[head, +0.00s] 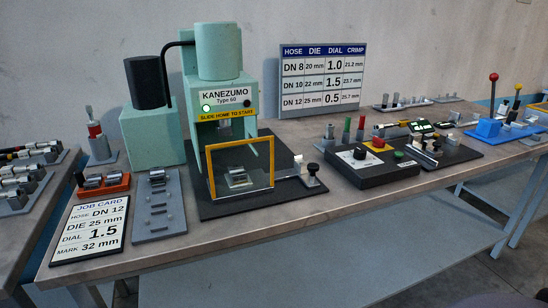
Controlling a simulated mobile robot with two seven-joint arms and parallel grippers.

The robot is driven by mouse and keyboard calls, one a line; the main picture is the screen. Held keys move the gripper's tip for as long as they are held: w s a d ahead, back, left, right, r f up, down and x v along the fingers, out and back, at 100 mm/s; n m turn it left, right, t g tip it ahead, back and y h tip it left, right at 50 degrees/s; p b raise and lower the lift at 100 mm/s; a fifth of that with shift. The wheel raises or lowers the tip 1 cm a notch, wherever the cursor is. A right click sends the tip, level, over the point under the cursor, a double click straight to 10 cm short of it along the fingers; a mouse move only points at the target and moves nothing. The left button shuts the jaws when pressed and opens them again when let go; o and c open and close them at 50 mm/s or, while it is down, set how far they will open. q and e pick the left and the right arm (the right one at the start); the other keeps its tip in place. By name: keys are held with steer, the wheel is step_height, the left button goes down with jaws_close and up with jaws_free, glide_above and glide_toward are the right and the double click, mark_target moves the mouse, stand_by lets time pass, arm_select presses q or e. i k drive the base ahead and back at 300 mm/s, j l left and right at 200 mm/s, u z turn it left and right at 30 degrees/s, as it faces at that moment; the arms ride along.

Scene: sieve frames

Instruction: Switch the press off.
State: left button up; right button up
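The pale green press (219,70), labelled KANEZUMO Type 60, stands on a black base near the middle of the bench. A round lamp (207,109) on its front glows whitish green. A small dark knob or button (248,103) sits at the right of the same panel. A clear guard with a yellow frame (240,145) stands in front of the press opening, and a metal die block (238,178) shows through it. A dark control box (372,165) to the right carries a dial, a red button on yellow (378,143) and a green button (398,156). Neither gripper is in view.
A job card (90,232) and a grey rack (158,208) lie at the front left. A crimp chart (322,78) stands behind. A handle with a black knob (312,172) stands right of the guard. Trays and a blue lever tool (490,130) are at the right. The front bench strip is clear.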

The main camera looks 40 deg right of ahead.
mark_target(378, 143)
steer(key=z, duration=1.8)
steer(key=i+l, duration=0.2)
steer(key=l, duration=0.15)
steer(key=i+l, duration=0.15)
steer(key=l, duration=0.15)
steer(key=i+l+u, duration=0.1)
steer(key=l, duration=0.25)
steer(key=i+l, duration=0.45)
steer(key=l, duration=0.25)
steer(key=u, duration=0.05)
